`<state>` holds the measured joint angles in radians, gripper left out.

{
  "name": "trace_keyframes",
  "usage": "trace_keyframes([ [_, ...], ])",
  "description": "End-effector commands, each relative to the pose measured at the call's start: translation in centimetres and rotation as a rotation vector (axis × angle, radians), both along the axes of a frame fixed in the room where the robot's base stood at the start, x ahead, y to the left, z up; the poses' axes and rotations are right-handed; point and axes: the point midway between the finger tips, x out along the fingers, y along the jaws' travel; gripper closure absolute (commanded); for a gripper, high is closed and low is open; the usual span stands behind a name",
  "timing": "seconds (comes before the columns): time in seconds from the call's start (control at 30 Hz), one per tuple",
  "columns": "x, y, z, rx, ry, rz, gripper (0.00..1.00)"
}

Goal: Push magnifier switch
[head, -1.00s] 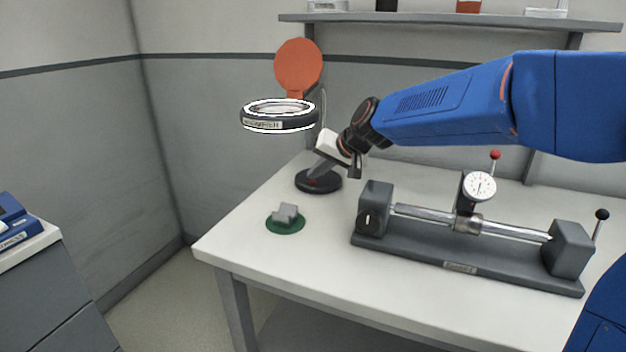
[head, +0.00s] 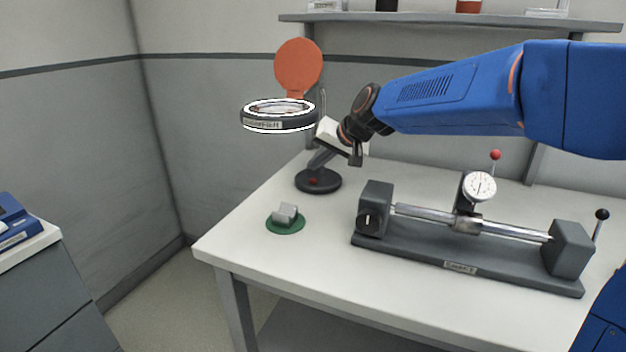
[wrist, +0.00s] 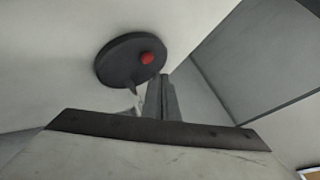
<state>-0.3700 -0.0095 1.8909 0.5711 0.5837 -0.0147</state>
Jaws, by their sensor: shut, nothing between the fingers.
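The magnifier has a dark ring head (head: 279,117) with a white rim and a label, above the back left of the table. Its round dark base (head: 318,187) stands on the tabletop and bears a red button (head: 313,181). The base (wrist: 122,68) and the button (wrist: 147,58) also show in the wrist view. My gripper (head: 314,168) is shut and empty, pointing down and left just above the base. In the wrist view its grey fingers (wrist: 163,80) end close to the button, apparently apart from it.
An orange disc (head: 298,63) rises behind the ring head. A grey block sits on a green pad (head: 285,226) at the front left. A shaft fixture with a dial gauge (head: 479,186) fills the right of the table (head: 330,285). A shelf (head: 440,18) hangs behind.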

Motion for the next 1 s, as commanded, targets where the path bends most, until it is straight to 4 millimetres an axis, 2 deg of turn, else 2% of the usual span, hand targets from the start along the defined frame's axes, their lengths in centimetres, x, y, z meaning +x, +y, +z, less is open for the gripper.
trace_keyframes([
  [0.5, 0.0, 0.0, 3.9, 0.000, -0.001, -0.001, 1.00],
  [1.0, 0.0, 0.0, 4.1, 0.000, 0.000, 0.000, 1.00],
])
